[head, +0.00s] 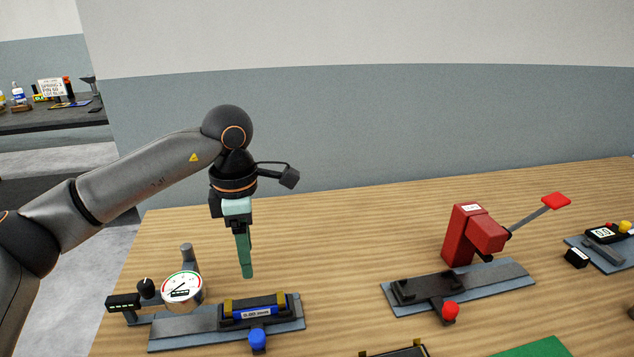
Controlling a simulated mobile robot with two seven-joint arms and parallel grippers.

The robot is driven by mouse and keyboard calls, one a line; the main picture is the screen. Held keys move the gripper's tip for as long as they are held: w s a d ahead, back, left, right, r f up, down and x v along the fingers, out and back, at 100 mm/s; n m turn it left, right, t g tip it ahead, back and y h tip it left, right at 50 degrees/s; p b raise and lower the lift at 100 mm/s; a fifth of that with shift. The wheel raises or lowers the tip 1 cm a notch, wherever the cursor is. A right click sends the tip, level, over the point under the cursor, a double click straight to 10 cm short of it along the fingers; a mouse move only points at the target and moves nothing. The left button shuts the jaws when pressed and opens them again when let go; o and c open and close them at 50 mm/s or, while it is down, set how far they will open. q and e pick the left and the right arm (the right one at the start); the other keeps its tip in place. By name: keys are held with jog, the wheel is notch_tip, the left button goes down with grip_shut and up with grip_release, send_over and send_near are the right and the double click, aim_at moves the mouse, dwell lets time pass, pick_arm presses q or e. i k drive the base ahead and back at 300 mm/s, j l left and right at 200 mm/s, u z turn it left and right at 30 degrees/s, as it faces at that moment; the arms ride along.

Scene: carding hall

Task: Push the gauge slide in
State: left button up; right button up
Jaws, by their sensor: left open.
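The gauge station stands at the front left of the wooden table, with a round white dial gauge (183,290) on a grey base plate (180,334). The gauge slide (238,319) is a dark carriage on that plate, to the right of the dial. It carries a blue labelled block (262,312) between two yellow pieces. A blue knob (257,337) sticks out at its front. My left gripper (247,272) points down above and behind the slide, apart from it. It is open and empty; its green fingers overlap in this view. My right gripper is not in view.
A red press (473,235) with a lever and red-knobbed slide stands to the right on its own plate. Another small device (606,235) is at the far right edge. A green mat (535,349) lies at the front.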

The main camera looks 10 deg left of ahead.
aim_at(256, 337)
jog(key=k, duration=1)
